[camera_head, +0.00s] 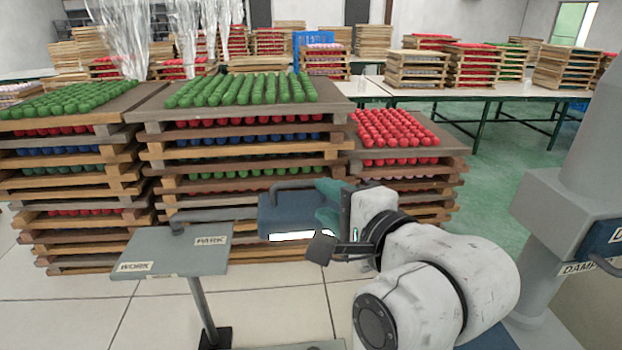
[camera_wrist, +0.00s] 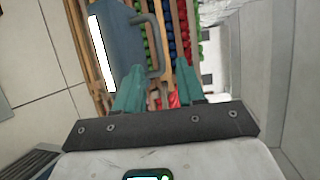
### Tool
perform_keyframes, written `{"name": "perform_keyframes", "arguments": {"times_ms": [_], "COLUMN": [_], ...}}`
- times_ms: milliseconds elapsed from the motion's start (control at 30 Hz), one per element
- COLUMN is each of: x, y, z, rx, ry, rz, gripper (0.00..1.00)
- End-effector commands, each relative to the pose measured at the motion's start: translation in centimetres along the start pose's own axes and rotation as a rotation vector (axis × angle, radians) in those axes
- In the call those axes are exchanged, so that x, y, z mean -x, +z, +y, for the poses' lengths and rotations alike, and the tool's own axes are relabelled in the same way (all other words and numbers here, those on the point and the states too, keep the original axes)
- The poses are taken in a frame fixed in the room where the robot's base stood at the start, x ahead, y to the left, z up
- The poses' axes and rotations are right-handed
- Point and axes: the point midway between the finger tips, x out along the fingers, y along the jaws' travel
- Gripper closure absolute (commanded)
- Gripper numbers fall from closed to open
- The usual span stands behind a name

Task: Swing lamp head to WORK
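The lamp head (camera_head: 288,212) is a blue-grey box with a lit white strip along its lower front edge. It hangs at the end of a grey arm, to the right of the PARK label (camera_head: 211,240). The WORK label (camera_head: 134,266) is at the plate's near left. The lamp head also shows at upper left in the wrist view (camera_wrist: 124,48), with its grey bar handle (camera_wrist: 155,35) on its right side. My gripper (camera_wrist: 160,82) has teal fingers spread apart, at the lamp head's right end in the head view. The handle's near end appears between the fingertips; contact is unclear.
The grey label plate (camera_head: 180,258) stands on a post at left. Stacked wooden trays (camera_head: 250,150) of coloured balls stand close behind the lamp. A grey machine (camera_head: 570,210) stands at right. Tiled floor is open in front of the stacks.

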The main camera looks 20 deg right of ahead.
Motion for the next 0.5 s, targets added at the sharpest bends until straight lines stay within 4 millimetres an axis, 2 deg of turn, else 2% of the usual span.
{"name": "perform_keyframes", "arguments": {"times_ms": [500], "x": [-8.4], "y": [0.0], "z": [0.0], "rx": [0.003], "ry": [0.005], "rz": [0.000], "gripper": [0.61]}}
